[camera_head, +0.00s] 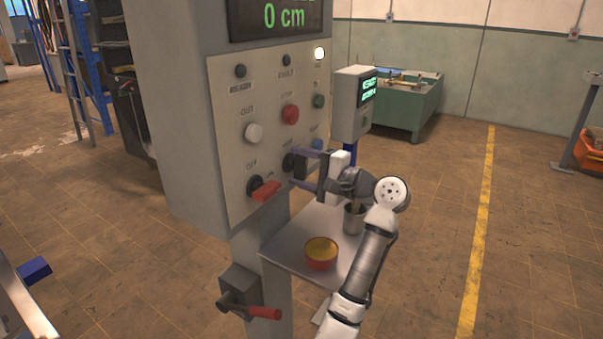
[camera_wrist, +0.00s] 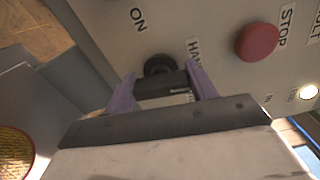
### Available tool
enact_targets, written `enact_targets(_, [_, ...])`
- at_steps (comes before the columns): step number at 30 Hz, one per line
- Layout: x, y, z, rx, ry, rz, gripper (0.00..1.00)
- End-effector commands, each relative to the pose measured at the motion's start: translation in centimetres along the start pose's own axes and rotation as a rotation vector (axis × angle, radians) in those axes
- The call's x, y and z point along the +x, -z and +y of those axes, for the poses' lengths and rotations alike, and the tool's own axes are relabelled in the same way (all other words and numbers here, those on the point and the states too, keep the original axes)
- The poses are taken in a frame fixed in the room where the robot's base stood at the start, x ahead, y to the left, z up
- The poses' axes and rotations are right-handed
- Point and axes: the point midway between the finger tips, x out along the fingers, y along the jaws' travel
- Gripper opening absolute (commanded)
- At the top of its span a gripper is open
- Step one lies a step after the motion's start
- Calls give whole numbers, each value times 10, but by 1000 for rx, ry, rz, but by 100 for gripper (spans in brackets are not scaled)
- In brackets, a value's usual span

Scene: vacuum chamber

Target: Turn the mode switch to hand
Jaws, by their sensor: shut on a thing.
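The mode switch (camera_head: 288,161) is a black rotary knob low on the right of the grey control panel (camera_head: 232,85). In the wrist view its round black base (camera_wrist: 159,64) shows against the panel, beside a label reading HAND (camera_wrist: 195,52). My gripper (camera_head: 297,167) reaches it from the right. Its two purple fingers (camera_wrist: 163,82) are on either side of the dark bar of the switch and are shut on it. The bar lies roughly crosswise between the fingers. Its pointer mark and full scale are hidden, so I cannot tell its exact setting.
A red-handled OFF/ON switch (camera_head: 265,191) sits just left of the mode switch. White (camera_head: 254,132), red (camera_head: 290,114) and green (camera_head: 319,101) buttons sit above. Below are a shelf (camera_head: 284,246) with a bowl (camera_head: 320,253) and metal cup (camera_head: 353,218), and a red-handled lever (camera_head: 262,313).

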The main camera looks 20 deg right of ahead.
Motion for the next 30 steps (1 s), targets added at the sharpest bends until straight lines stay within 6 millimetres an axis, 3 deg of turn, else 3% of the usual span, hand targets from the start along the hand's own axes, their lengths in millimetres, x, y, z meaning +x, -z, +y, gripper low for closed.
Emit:
enact_targets(9, [-1, 0, 2, -133, -1, -1, 34])
enact_targets(26, [-1, 0, 2, -164, -3, -1, 34])
enact_targets(27, [-1, 0, 2, -164, -3, -1, 59])
enact_targets(30, [0, 0, 2, -163, -2, -1, 72])
